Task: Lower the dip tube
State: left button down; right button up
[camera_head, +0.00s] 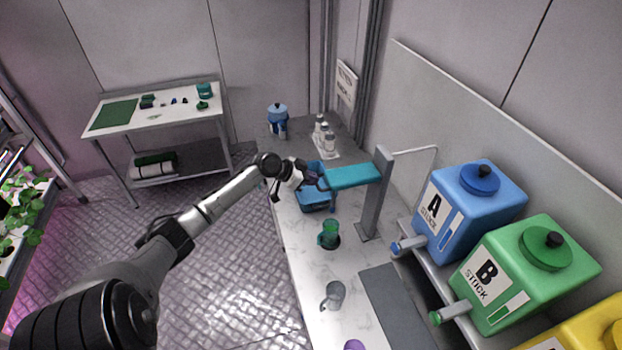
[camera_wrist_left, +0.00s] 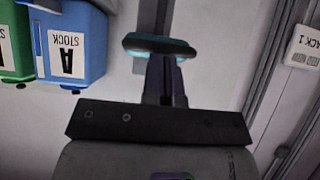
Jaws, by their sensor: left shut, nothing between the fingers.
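A teal arm (camera_head: 352,176) reaches out to the left from the top of a grey post (camera_head: 374,205) on the white bench. No separate dip tube can be made out. A blue container (camera_head: 318,201) stands on the bench below the teal arm's left end. My left gripper (camera_head: 321,184) is at that left end, with its fingers shut and nothing between them. In the left wrist view the shut fingers (camera_wrist_left: 166,82) point at the teal arm's rounded end (camera_wrist_left: 160,46), which lies just beyond the tips. Whether they touch cannot be told. My right gripper is out of view.
A green cup (camera_head: 328,234) and a grey jug (camera_head: 333,295) stand nearer on the bench (camera_head: 307,285). White bottles (camera_head: 324,135) and a blue-lidded jar (camera_head: 278,120) are at the back. Blue stock tank A (camera_head: 466,212) and green tank B (camera_head: 520,280) line the right side.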

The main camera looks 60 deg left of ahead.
pick_arm(q)
jog(key=shift+f, duration=0.1)
notch_tip(320, 180, down, 17)
jog(key=b, duration=1.5)
jog(key=w+r+p+v, duration=0.1)
jog(key=r+v, duration=0.1)
jog(key=v, duration=1.1)
jog(key=shift+w+d+r+p, duration=0.15)
jog(key=shift+w+p, duration=0.2)
